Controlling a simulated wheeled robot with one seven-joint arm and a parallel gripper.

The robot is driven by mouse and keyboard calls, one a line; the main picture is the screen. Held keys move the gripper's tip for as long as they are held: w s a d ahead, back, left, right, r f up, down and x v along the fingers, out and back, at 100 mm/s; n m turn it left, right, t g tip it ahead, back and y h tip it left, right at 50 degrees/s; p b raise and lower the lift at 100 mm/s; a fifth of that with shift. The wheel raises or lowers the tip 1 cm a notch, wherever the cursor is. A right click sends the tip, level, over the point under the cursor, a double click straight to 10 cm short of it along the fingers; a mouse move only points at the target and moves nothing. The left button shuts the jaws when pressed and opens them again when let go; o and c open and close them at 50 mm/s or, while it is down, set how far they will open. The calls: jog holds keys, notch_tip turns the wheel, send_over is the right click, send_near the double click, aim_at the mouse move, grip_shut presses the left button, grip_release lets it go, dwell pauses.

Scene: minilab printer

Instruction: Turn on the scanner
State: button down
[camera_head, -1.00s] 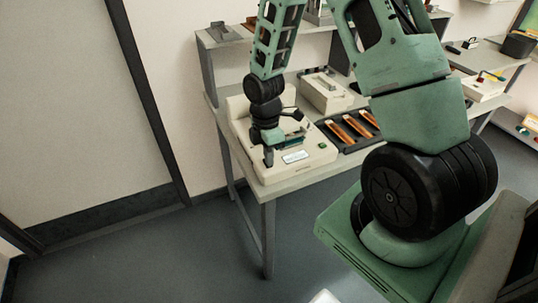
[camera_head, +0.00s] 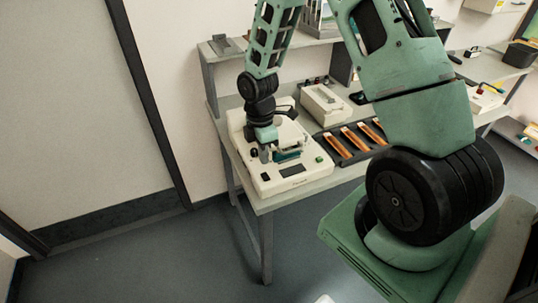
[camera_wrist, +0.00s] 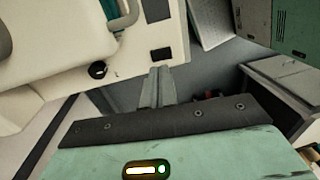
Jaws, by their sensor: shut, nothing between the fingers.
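The cream machine under my gripper, which I take for the scanner (camera_head: 300,186), sits on the table at the left in the head view. It has a dark display (camera_head: 293,171), a green button (camera_head: 319,159) and a small dark square (camera_head: 265,176) near its front left corner. In the wrist view, the scanner (camera_wrist: 60,62) also shows a round black knob (camera_wrist: 97,70), the dark square (camera_wrist: 162,54) and the dark display (camera_wrist: 155,10). My gripper (camera_head: 265,154) is shut and empty over the scanner's left side. In the wrist view, its closed fingertips (camera_wrist: 160,72) appear beside the dark square; contact is unclear.
A black tray with orange strips (camera_head: 349,141) lies right of the scanner. A cream box (camera_head: 325,103) stands behind. A shelf (camera_head: 225,47) runs along the back of the table (camera_head: 262,204). The floor (camera_head: 150,250) in front is clear.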

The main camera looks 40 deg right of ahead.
notch_tip(320, 180, up, 9)
jog(key=w+b, duration=0.1)
jog(key=shift+d+r, duration=0.15)
